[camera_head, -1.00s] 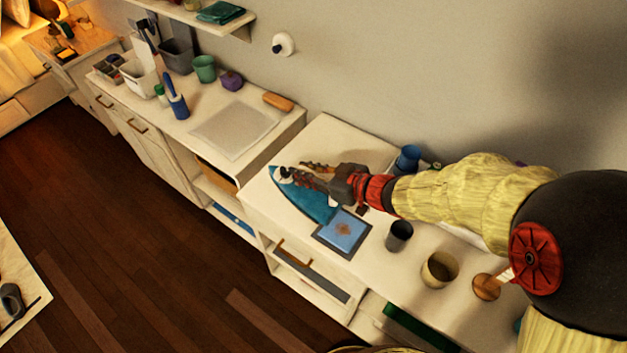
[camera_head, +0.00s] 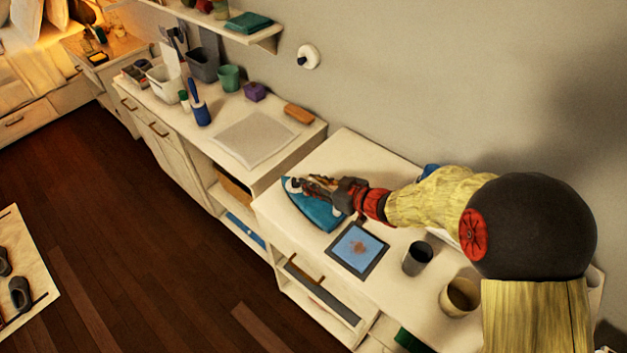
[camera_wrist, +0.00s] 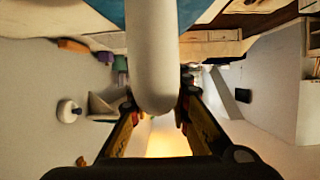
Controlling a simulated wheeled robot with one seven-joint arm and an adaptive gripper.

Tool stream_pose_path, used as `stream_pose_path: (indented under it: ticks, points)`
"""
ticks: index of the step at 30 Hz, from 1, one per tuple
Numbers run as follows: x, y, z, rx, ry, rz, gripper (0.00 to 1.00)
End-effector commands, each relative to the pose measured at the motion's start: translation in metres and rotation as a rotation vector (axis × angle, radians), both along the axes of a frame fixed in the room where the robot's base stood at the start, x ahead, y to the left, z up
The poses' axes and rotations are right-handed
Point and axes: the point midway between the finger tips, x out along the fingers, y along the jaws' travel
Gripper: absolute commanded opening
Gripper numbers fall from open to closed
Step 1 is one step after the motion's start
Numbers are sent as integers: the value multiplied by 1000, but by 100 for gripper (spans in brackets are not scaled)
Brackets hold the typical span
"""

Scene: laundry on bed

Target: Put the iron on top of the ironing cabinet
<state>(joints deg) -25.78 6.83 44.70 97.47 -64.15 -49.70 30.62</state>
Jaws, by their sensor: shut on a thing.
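The iron (camera_head: 318,211) is blue with a white part near its left tip. It is at the left end of the right-hand cabinet (camera_head: 375,155), beside a tablet-like blue panel (camera_head: 357,248). I cannot tell whether it touches the cabinet top. My gripper (camera_head: 312,186) reaches over it from the right and is shut on its handle. In the wrist view the pale, rounded handle (camera_wrist: 152,60) lies between my fingers, with a blue part of the iron (camera_wrist: 108,10) beyond. The left-hand cabinet has a pale flat mat (camera_head: 253,138) on top. I cannot tell which cabinet is the ironing cabinet.
A tan block (camera_head: 299,113), a purple item (camera_head: 255,91), a green cup (camera_head: 229,77) and a blue-handled item (camera_head: 199,108) stand around the mat. A dark cup (camera_head: 417,258) and a beige cup (camera_head: 459,297) stand right of the panel. A wall shelf (camera_head: 240,35) hangs above.

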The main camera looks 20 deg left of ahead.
Motion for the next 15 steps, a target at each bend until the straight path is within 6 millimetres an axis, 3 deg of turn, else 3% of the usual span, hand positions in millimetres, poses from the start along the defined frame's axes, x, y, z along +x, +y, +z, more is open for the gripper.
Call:
stream_pose_path:
  ticks: [3,14,15]
  points:
    - [2,1,-8,5,-6,0,0]
    - [2,1,-9,6,-6,1,0]
    - [0,0,-13,1,-1,0,20]
